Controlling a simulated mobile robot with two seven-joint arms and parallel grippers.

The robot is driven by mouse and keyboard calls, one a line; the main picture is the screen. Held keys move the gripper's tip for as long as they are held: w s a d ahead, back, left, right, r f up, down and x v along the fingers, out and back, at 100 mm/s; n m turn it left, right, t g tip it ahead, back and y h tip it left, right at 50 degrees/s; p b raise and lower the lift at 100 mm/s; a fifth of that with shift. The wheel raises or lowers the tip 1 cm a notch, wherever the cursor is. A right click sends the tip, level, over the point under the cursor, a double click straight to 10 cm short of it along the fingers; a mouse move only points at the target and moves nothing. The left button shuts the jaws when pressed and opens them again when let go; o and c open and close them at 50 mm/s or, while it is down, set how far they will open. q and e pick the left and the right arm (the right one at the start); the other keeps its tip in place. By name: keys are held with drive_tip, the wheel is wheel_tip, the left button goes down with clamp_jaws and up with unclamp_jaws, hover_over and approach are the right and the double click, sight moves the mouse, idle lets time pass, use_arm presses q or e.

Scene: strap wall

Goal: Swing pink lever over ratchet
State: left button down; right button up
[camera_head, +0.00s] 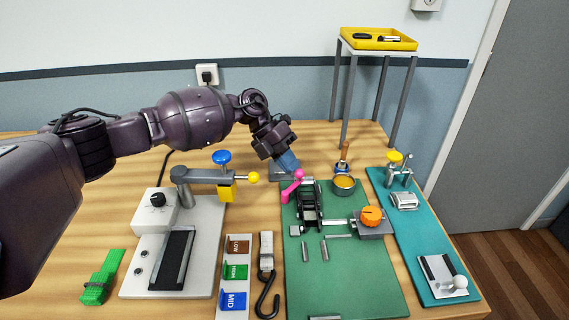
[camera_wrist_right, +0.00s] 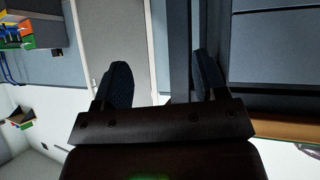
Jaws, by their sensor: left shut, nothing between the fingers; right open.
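The pink lever (camera_head: 292,184) stands up at the left of the black ratchet (camera_head: 308,205) on the green board (camera_head: 345,276). Its round knob is at the top. My left gripper (camera_head: 290,164) is shut and empty, with its blue fingertips just above and behind the knob. I cannot tell whether they touch it. My right gripper shows only in the right wrist view (camera_wrist_right: 160,85). It is open with nothing between its dark fingers, away from the boards.
A grey board (camera_head: 205,215) with a clamp and yellow knob (camera_head: 253,177) stands left of the lever. A cup (camera_head: 344,185) and orange knob (camera_head: 371,216) stand right of the ratchet. A teal board (camera_head: 425,235) lies farther right. A hook (camera_head: 267,290) lies in front.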

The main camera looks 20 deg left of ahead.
use_arm(q)
drive_tip(key=shift+d+f+m+g+b, duration=0.55)
drive_tip(key=shift+m+g+b, duration=0.2)
drive_tip(key=shift+m, duration=0.15)
drive_tip(key=shift+d+m+g+y+b, duration=0.3)
drive_tip(key=shift+m+y+b, duration=0.1)
drive_tip(key=shift+m, duration=0.1)
drive_tip(key=shift+d+m+g+y+b, duration=0.3)
drive_tip(key=shift+d+m+g+b, duration=0.2)
drive_tip(key=shift+m, duration=0.3)
drive_tip(key=shift+s+d+r+m+g+y+b, duration=0.15)
drive_tip(key=shift+d+m+g+y+b, duration=0.15)
drive_tip(key=shift+m, duration=0.3)
drive_tip(key=shift+s+d+r+m+g+y+b, duration=0.15)
drive_tip(key=shift+d+m+y+b, duration=0.1)
drive_tip(key=shift+m+y+b, duration=0.25)
drive_tip(key=shift+s+d+m+g+y, duration=0.15)
drive_tip(key=shift+d+m+g+y, duration=0.25)
drive_tip(key=shift+m, duration=0.5)
drive_tip(key=shift+s+r+m+b, duration=0.15)
drive_tip(key=shift+m+b, duration=0.25)
use_arm(e)
drive_tip(key=shift+g, duration=0.5)
drive_tip(key=f, duration=0.5)
drive_tip(key=shift+s+d+f, duration=0.1)
drive_tip(key=shift+s+f, duration=0.1)
drive_tip(key=shift+f, duration=0.2)
use_arm(q)
drive_tip(key=shift+d, duration=0.1)
